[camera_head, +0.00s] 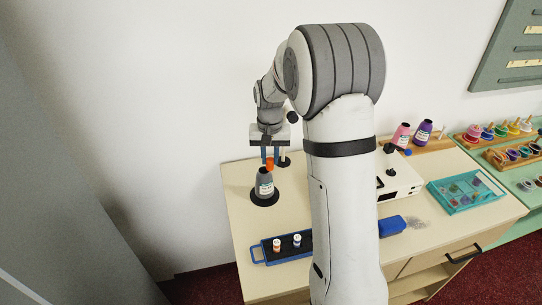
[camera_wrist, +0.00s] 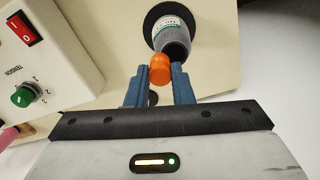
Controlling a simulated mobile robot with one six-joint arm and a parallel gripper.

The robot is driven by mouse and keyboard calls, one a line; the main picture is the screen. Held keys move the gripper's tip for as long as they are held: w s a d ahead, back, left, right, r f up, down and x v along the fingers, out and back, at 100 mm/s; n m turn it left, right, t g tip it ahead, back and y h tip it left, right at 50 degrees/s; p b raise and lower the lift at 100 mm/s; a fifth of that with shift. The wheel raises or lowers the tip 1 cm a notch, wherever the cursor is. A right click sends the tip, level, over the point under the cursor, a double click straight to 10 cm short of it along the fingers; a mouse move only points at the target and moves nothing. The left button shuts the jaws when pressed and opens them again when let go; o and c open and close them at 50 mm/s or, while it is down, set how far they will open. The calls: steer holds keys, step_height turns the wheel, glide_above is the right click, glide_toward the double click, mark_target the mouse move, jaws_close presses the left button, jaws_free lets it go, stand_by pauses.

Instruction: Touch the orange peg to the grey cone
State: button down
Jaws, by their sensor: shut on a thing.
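My gripper (camera_head: 270,157) is shut on the orange peg (camera_wrist: 160,69), and its blue fingers (camera_wrist: 158,84) stand on either side of the peg in the wrist view. The orange peg (camera_head: 269,164) also shows in the head view, just above the grey cone. The grey cone (camera_head: 265,181), with a white label, stands upright on a black round base on the counter. In the wrist view the grey cone (camera_wrist: 174,42) lies right beyond the peg. The peg overlaps the cone's tip there; I cannot tell whether they touch.
A blue tray (camera_head: 256,250) with small spools lies at the counter front. A white box with switches (camera_head: 398,180), a blue brush (camera_head: 392,225) and a teal tray (camera_head: 440,201) are to the right. Pink and purple cones (camera_head: 422,132) stand behind. My arm hides the counter's middle.

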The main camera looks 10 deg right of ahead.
steer(key=shift+r+p, duration=1.65)
steer(key=shift+r, duration=0.8)
